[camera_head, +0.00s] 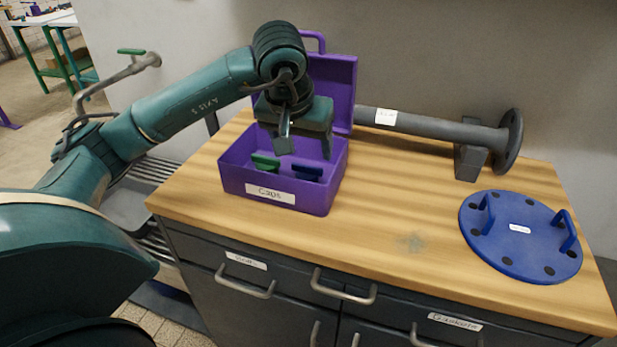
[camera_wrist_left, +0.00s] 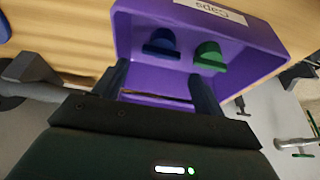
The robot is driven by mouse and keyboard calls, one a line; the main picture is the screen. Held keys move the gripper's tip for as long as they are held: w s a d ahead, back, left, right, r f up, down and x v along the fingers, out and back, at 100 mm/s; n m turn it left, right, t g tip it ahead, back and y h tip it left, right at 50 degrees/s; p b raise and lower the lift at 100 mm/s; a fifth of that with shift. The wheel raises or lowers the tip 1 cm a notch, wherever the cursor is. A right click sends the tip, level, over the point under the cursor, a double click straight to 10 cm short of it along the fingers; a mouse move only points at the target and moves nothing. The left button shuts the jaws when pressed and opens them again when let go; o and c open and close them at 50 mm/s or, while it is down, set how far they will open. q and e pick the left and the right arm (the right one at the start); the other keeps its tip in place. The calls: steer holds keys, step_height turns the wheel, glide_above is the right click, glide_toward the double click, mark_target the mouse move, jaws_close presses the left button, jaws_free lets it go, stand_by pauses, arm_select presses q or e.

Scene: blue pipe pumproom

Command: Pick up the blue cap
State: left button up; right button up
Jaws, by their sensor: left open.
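The blue cap (camera_head: 307,173) lies in the purple box labelled "Caps" (camera_head: 317,200), to the right of a green cap (camera_head: 265,162). In the left wrist view the blue cap (camera_wrist_left: 161,43) is left of the green cap (camera_wrist_left: 209,56), and both sit apart inside the box (camera_wrist_left: 262,66). My left gripper (camera_head: 306,148) is over the box, fingers pointing down, open and empty. In the left wrist view its fingers (camera_wrist_left: 161,85) are apart, with the blue cap beyond the gap between them. My right gripper is not in view.
The box's raised lid (camera_head: 343,95) stands behind my gripper. A grey flanged pipe (camera_head: 440,125) lies along the back of the wooden counter (camera_head: 400,205). A blue round cover with handles (camera_head: 520,237) lies at the right. The counter between box and cover is clear.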

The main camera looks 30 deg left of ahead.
mark_target(307, 166)
arm_select(q)
steer(key=x, duration=0.8)
steer(key=shift+w+a+f, duration=0.1)
steer(key=shift+f, duration=0.25)
steer(key=shift+c, duration=0.4)
steer(key=c, duration=0.7)
steer(key=shift+o, duration=0.2)
steer(key=shift+r, duration=0.1)
